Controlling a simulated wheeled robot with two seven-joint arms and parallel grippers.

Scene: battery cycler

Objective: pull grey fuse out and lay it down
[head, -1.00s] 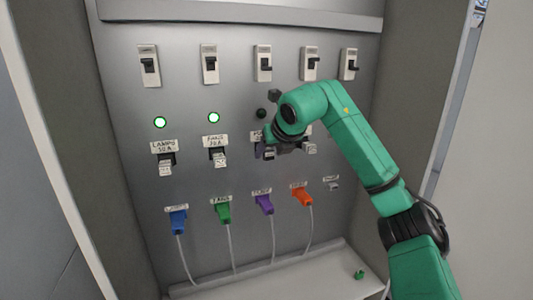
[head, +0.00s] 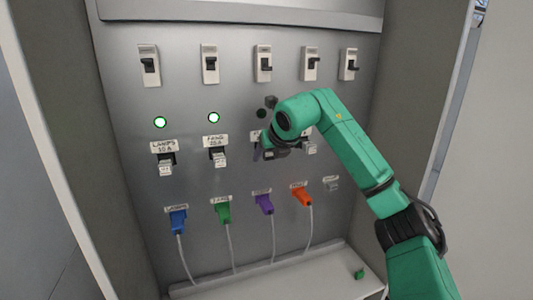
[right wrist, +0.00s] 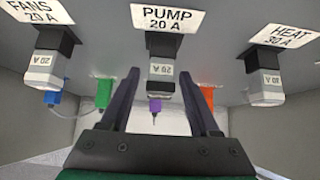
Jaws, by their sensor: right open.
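The grey PUMP 20 A fuse (right wrist: 161,75) sits in its black holder under the PUMP label, in the middle of the right wrist view. My right gripper (right wrist: 160,104) is open, with one dark finger on each side of that fuse. I cannot tell whether either finger touches it. In the head view my right gripper (head: 272,148) is at the panel and hides most of the pump fuse. My left gripper is not in view.
Grey fuses for FANS (right wrist: 45,72) and HEAT (right wrist: 264,85) flank the pump fuse. Blue (head: 178,222), green (head: 223,212), purple (head: 264,204) and orange (head: 302,198) plugs with cables sit below. The bottom ledge (head: 310,275) is mostly clear, with a small green object (head: 360,274) at right.

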